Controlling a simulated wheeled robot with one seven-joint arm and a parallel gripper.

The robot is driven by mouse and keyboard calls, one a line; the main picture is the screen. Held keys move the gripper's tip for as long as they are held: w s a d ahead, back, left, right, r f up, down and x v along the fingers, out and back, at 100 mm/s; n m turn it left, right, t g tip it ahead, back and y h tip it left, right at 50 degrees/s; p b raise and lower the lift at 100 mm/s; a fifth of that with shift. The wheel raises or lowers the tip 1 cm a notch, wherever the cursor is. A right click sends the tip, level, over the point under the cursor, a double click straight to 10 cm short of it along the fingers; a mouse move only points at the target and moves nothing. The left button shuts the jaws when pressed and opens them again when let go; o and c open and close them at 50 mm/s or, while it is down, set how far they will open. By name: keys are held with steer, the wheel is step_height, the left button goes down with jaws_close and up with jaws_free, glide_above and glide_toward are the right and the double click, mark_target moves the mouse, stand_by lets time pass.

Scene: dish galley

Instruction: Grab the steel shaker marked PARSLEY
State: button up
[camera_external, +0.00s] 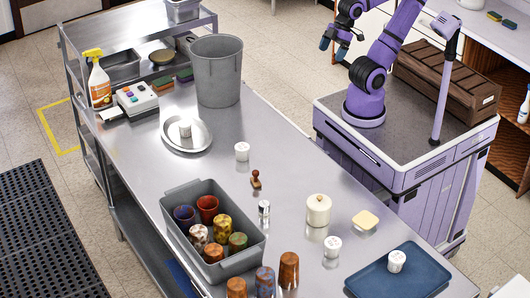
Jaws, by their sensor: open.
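Several small pale, metal-looking shakers stand on the steel table. One is on the round metal plate (178,145), one stands right of the plate (242,152), a slimmer one stands by the grey bin (264,208), one is near the front right (333,247), and one is on the blue tray (396,261). Their markings are too small to read, so I cannot tell which is PARSLEY. My gripper (335,46) is open and empty, at the top of the view, beyond the table's far right edge and well away from every shaker.
A grey bin (172,232) holds several coloured cups, with more cups in front. A tall grey bucket (216,72), spray bottle (99,80), wooden stamp (256,180), cream lidded jar (318,211) and yellow block (365,221) stand about. The table between plate and bucket's right is clear.

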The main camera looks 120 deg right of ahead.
stand_by(0.4)
steer(key=shift+c, duration=1.4)
steer(key=shift+w, duration=0.1)
steer(key=n+g+y, duration=0.2)
steer(key=n, duration=0.7)
glide_above(264, 201)
steer(key=s+d, duration=0.8)
steer(key=s, duration=0.1)
step_height(264, 201, down, 16)
steer(key=shift+w+a+f+n+g+y, duration=0.15)
steer(key=shift+w+a+f+n+y, duration=0.25)
steer(key=shift+w+a+f, duration=2.3)
steer(key=shift+w+a+f+n+g+y, duration=0.1)
steer(key=shift+w+a+f+n+y, duration=0.3)
steer(key=shift+f, duration=4.55)
steer(key=shift+w+a+f+n+g+y, duration=0.15)
steer(key=shift+w+a+f+n, duration=0.35)
steer(key=shift+w+a+f, duration=2.2)
